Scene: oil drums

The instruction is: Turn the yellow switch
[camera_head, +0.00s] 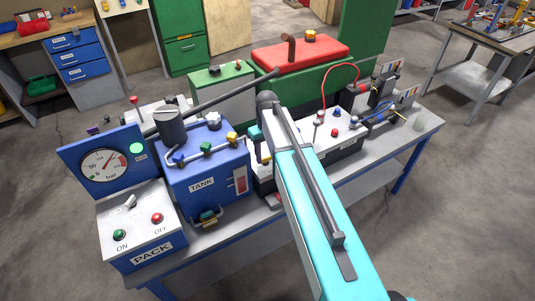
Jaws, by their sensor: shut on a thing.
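My cyan arm reaches up from the bottom edge over the workbench, with a dark joint at its upper end. My gripper is not visible; the arm hides whatever lies behind it. A small yellow knob (232,138) sits at the right end of the pipe on top of the blue tank, just left of my arm. Another yellow knob (311,35) stands on the red lid behind. I cannot tell which one is the yellow switch, and it may be hidden behind the arm.
The blue tank (201,185) stands beside the pack box (153,249) and gauge (103,165). A long dark lever (215,101) slants over the tank. Red and blue cables (337,66) are right of my arm.

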